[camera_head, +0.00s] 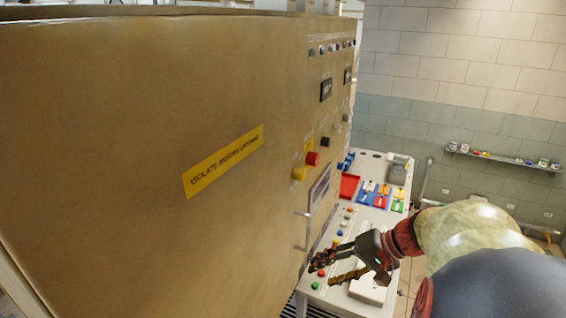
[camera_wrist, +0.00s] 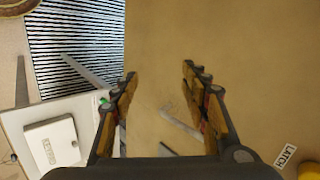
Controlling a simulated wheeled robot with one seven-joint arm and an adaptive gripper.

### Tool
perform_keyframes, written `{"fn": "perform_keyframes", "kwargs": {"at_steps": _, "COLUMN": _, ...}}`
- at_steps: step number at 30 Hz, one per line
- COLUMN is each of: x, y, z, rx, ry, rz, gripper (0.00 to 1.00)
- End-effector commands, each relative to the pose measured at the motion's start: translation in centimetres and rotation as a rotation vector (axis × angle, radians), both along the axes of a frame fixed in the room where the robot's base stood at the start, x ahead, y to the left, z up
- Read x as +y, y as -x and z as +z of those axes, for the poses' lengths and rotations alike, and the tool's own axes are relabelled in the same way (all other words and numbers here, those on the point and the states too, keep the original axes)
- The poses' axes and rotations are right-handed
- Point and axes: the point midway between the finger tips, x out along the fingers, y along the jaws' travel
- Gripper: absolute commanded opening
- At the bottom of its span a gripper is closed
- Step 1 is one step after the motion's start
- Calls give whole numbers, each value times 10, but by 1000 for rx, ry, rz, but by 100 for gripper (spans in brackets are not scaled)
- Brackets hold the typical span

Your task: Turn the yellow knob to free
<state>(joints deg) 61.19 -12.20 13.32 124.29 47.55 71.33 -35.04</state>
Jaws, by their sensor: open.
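A yellow knob (camera_head: 299,173) sticks out from the tan cabinet front (camera_head: 120,120), just below a red button (camera_head: 312,158). A yellow rounded part (camera_wrist: 310,171) shows cut off at the lower right corner of the wrist view, beside a LATCH label (camera_wrist: 285,156); I cannot tell for sure that it is the same knob. My gripper (camera_head: 318,262) is open and empty, below the knob and apart from it, near the cabinet front. The knob's markings are not readable.
A grey bar handle (camera_head: 307,222) stands out from the cabinet between the knob and my gripper. A white console (camera_head: 345,160) with buttons and coloured trays is beside and below my gripper. A wall shelf (camera_head: 500,158) is far right.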

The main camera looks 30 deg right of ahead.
Motion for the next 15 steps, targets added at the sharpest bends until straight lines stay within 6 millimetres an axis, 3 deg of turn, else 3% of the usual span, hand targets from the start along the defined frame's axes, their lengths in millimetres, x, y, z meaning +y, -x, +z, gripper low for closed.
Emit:
{"fn": "perform_keyframes", "kwargs": {"at_steps": 1, "x": -18, "y": -9, "z": 24, "rx": -100, "ry": -30, "rz": -10, "gripper": 45}}
{"fn": "perform_keyframes", "kwargs": {"at_steps": 6, "x": -57, "y": -44, "z": 87, "rx": -482, "ry": 6, "rz": 37, "gripper": 45}}
{"fn": "perform_keyframes", "kwargs": {"at_steps": 12, "x": -70, "y": -72, "z": 165, "rx": -910, "ry": 214, "rz": 150, "gripper": 45}}
{"fn": "perform_keyframes", "kwargs": {"at_steps": 15, "x": -70, "y": -73, "z": 188, "rx": -1047, "ry": 319, "rz": 194, "gripper": 45}}
